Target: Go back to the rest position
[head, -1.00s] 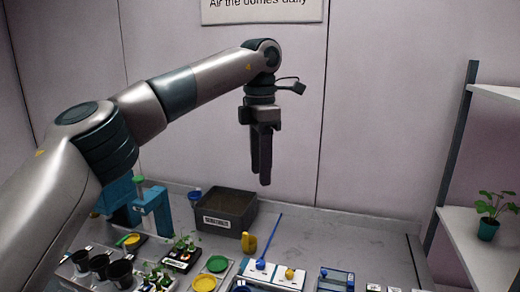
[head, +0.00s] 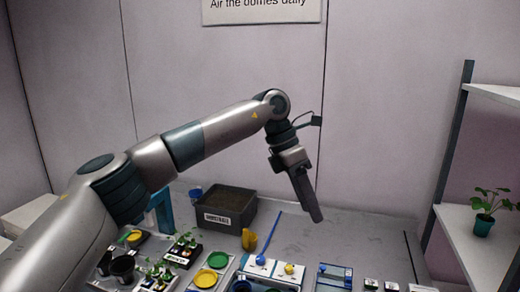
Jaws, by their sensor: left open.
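My left gripper (head: 305,194) hangs in the air over the back of the table (head: 350,227), to the right of the dark soil box. Its fingers point down and to the right and hold nothing that I can see. From this side the fingers overlap, so the gap between them is hard to see. My left arm reaches in from the left and hides part of the table's left side. My right gripper is not in view.
A dark box of soil (head: 226,221) stands at the back. Small potted plants (head: 184,246), coloured discs (head: 205,279), black cups (head: 123,266) and trays (head: 334,278) fill the front. A shelf (head: 478,240) with a green plant (head: 484,220) stands at right. The back right of the table is clear.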

